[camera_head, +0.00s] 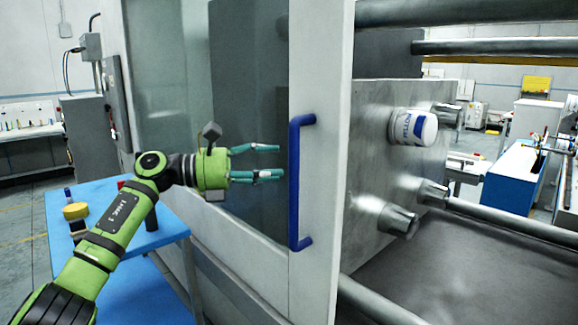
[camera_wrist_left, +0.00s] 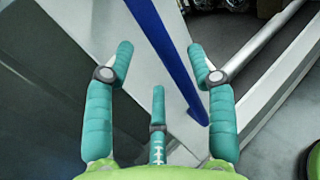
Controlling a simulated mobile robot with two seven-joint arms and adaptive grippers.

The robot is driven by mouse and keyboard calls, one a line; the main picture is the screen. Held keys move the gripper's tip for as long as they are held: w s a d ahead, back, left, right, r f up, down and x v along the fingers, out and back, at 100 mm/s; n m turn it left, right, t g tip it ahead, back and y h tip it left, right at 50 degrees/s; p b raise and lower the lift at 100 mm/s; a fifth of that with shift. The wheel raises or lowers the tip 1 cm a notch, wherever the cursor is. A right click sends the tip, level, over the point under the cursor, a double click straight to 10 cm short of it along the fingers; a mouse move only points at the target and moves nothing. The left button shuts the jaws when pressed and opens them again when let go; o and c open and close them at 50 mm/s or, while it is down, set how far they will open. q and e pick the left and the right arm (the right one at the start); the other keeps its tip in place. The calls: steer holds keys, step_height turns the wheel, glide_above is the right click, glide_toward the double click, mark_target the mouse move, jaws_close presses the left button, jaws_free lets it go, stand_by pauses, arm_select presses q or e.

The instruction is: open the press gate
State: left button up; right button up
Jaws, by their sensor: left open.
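The press gate (camera_head: 322,170) is a pale sliding panel with a dark window and a blue vertical bar handle (camera_head: 294,185). An opening into the press shows to the right of its edge. My left gripper (camera_head: 279,161) is open and empty, its teal fingers pointing right, just left of the handle. In the left wrist view the blue handle (camera_wrist_left: 172,50) runs diagonally ahead of the fingers (camera_wrist_left: 160,70), between the left fingertip and the right one. I cannot tell whether any finger touches it. My right gripper is not in view.
Inside the press, a metal platen (camera_head: 375,165) carries a white cylinder with a blue label (camera_head: 412,127) and tie bars (camera_head: 500,220). A blue table (camera_head: 125,270) with a yellow-topped item (camera_head: 76,212) stands at the left, below my arm.

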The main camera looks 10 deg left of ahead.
arm_select(q)
steer(key=v, duration=0.7)
steer(key=shift+d, duration=0.15)
